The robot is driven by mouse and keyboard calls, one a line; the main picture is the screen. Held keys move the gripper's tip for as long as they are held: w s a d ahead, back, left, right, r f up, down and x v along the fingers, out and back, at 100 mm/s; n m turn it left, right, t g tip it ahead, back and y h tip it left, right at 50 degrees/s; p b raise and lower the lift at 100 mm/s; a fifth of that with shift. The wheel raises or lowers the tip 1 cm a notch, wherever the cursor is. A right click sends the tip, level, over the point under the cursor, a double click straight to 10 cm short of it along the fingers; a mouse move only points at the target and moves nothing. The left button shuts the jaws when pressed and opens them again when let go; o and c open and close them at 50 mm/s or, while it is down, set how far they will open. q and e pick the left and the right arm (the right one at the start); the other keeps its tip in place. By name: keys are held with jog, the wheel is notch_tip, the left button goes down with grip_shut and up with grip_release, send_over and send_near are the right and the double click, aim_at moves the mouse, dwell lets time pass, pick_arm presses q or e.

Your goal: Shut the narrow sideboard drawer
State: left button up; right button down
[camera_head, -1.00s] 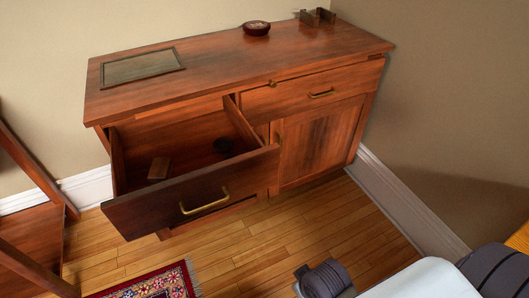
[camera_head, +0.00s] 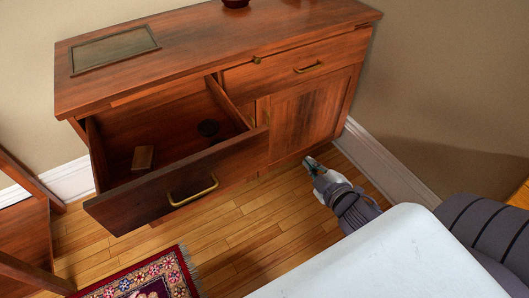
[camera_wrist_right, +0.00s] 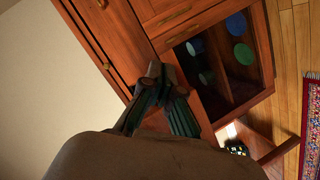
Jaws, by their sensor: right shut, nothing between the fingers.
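The wooden sideboard (camera_head: 200,40) stands against the wall. Its left drawer (camera_head: 130,205) is pulled well out, with a brass handle (camera_head: 193,193) on its front. The right drawer (camera_head: 295,70) is flush with the sideboard. My right gripper (camera_head: 309,163) is low, in front of the cabinet door and to the right of the open drawer, apart from it. Its fingers also show in the right wrist view (camera_wrist_right: 157,72); they are shut and empty, close to the wood in that picture. My left gripper is not in view.
A wooden frame (camera_head: 25,225) stands at the left. Bare floor shows before the cabinet door.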

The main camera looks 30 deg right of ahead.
notch_tip(320, 180, up, 4)
jog(key=r+n+t+y, duration=0.1)
jog(key=n+t+y, duration=0.2)
jog(key=n+y, duration=0.5)
jog(key=n+g+y, duration=0.5)
jog(key=n+y, duration=0.2)
jog(key=n, duration=0.4)
send_near(250, 151)
jog(key=a, duration=0.5)
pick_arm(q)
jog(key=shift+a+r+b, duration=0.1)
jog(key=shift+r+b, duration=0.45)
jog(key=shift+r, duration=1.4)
pick_arm(e)
jog(key=shift+w+d, duration=0.15)
jog(key=shift+w, duration=1.95)
